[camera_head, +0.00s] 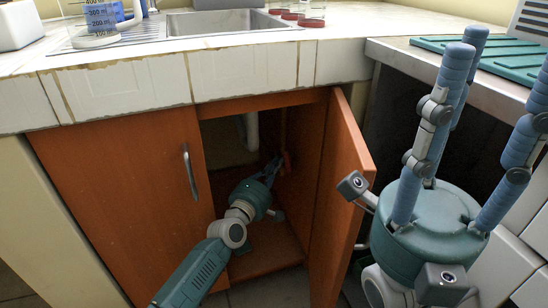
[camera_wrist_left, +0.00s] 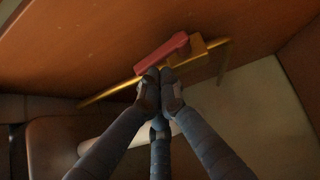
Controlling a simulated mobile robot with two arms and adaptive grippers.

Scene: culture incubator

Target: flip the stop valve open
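The stop valve has a red handle (camera_wrist_left: 162,54) and a brass-coloured body (camera_wrist_left: 199,47) on a thin yellow pipe (camera_wrist_left: 110,92) beside a brown cabinet panel. In the left wrist view the handle slants up to the right, roughly along the pipe. In the head view the red handle (camera_head: 286,161) is small, inside the open cabinet. My left gripper (camera_head: 274,167) reaches in; its fingertips (camera_wrist_left: 160,76) are together at the handle's lower left end. I cannot tell whether they touch it. My right gripper (camera_head: 505,75) is outside at the right, fingers up and spread, empty.
The right cabinet door (camera_head: 340,200) stands open between my arms; the left door (camera_head: 125,190) is shut. A pale drain pipe (camera_head: 251,130) hangs inside the cabinet. Above are a tiled counter (camera_head: 130,90), a sink (camera_head: 225,22) and glassware.

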